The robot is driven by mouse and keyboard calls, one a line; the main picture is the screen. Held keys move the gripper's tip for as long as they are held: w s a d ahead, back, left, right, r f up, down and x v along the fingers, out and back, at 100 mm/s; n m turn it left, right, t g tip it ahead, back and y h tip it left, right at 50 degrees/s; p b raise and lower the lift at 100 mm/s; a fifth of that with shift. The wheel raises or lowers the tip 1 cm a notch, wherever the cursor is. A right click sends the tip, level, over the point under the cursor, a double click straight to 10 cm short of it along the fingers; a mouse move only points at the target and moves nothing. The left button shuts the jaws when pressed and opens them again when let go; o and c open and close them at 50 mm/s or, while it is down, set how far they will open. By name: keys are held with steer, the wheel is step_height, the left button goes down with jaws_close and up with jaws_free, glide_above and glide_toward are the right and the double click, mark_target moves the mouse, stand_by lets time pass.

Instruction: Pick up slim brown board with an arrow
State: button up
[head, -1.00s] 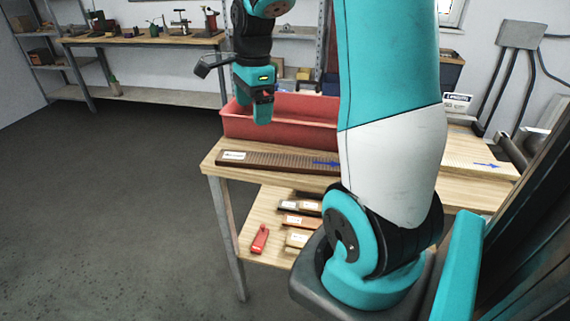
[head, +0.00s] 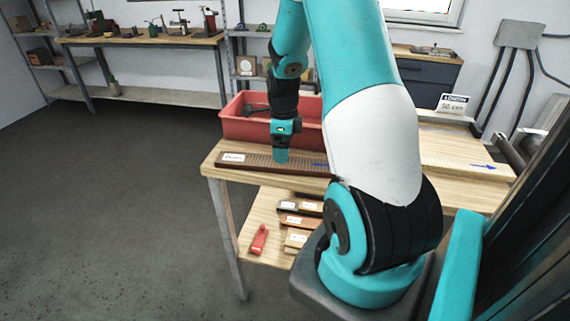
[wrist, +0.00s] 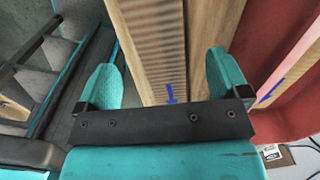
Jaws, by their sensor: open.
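The slim brown board (head: 248,159) lies along the front edge of the wooden table in the head view. It has fine ribs, a white label at its left end and a blue arrow, partly hidden by my arm. My gripper (head: 281,159) is over the board's middle part, pointing down. In the wrist view my gripper (wrist: 162,62) is open, with one finger on each side of the ribbed board (wrist: 152,42). The blue arrow shows near the gripper's palm. I cannot tell whether the fingers touch the board.
A red bin (head: 240,127) stands just behind the board. A pale board (head: 455,157) with a blue arrow lies at the table's right. Several labelled boards and a red object (head: 259,239) lie on the lower shelf (head: 262,208). The floor at left is clear.

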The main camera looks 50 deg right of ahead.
mark_target(285, 165)
steer(key=f, duration=0.1)
steer(key=f+p, duration=0.1)
steer(key=f, duration=0.3)
steer(key=shift+s+d+f, duration=0.1)
steer(key=shift+s+f, duration=0.05)
steer(key=shift+s, duration=0.1)
steer(key=shift+c, duration=0.2)
steer(key=c, duration=1.2)
steer(key=shift+o, duration=0.2)
